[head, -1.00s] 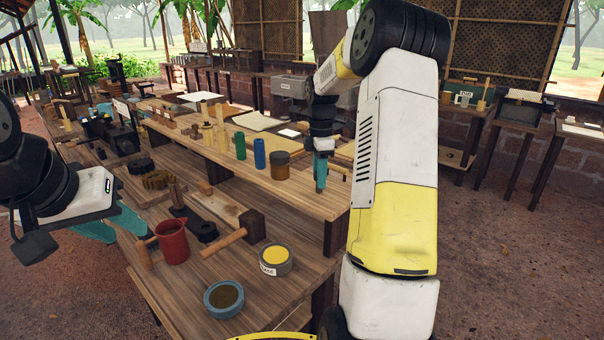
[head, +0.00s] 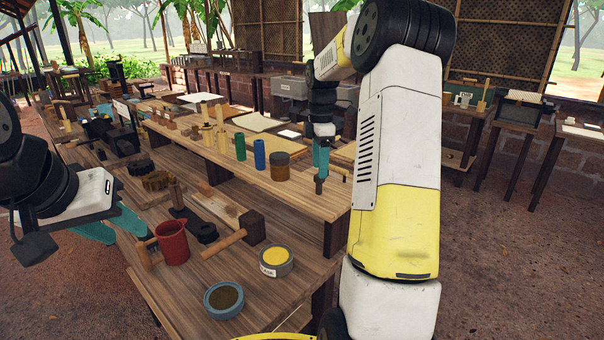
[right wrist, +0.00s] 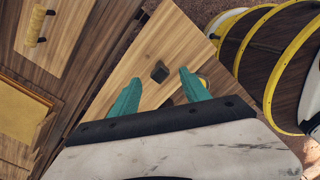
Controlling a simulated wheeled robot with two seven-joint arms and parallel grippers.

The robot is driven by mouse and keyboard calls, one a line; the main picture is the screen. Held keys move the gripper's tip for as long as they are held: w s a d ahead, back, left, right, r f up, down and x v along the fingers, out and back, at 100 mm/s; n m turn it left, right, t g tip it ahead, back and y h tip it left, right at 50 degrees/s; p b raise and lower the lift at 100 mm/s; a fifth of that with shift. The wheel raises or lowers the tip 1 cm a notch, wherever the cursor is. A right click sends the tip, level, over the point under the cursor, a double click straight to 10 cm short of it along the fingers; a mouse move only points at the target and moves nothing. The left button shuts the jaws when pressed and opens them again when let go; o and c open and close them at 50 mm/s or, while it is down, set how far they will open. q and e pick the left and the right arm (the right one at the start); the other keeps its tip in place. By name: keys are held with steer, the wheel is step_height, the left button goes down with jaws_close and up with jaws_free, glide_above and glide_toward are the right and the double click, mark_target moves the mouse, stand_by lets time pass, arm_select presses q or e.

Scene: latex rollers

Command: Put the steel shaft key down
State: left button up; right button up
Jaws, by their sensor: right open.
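The steel shaft key appears as a small dark block (right wrist: 160,72) on the wooden shelf, just beyond and between the fingertips in the right wrist view. In the head view a small dark piece (head: 319,187) shows right below my right gripper's fingers; I take it to be the same key. My right gripper (head: 320,166) points down over the right end of the raised shelf (head: 300,202). In the right wrist view its teal fingers (right wrist: 160,84) are spread, with nothing held between them. My left gripper (head: 128,236) is at the left, fingers apart and empty, near the red jug.
A brown jar (head: 280,167), a blue cylinder (head: 259,154) and a green cylinder (head: 240,147) stand left of my right gripper. A red jug (head: 172,242), a yellow-topped tin (head: 275,260) and a blue bowl (head: 223,299) stand on the lower bench.

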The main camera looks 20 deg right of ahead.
step_height(320, 180, up, 7)
steer(key=s+a+r+m+t, duration=0.2)
steer(key=s+a+r+m, duration=0.1)
steer(key=s+a+r, duration=0.25)
steer(key=s+a+f+m+t, duration=0.1)
steer(key=s+a+m, duration=0.2)
steer(key=s, duration=0.4)
steer(key=s+a+f+m+t+y, duration=0.1)
steer(key=s+a+f+m, duration=0.1)
steer(key=s+m, duration=0.3)
steer(key=s+a+f+m+t+y, duration=0.1)
steer(key=s+a+m, duration=0.3)
steer(key=s, duration=0.6)
steer(key=shift+s+a+f+m+t, duration=0.15)
steer(key=shift+f+m+t, duration=0.1)
steer(key=shift+m+t, duration=0.35)
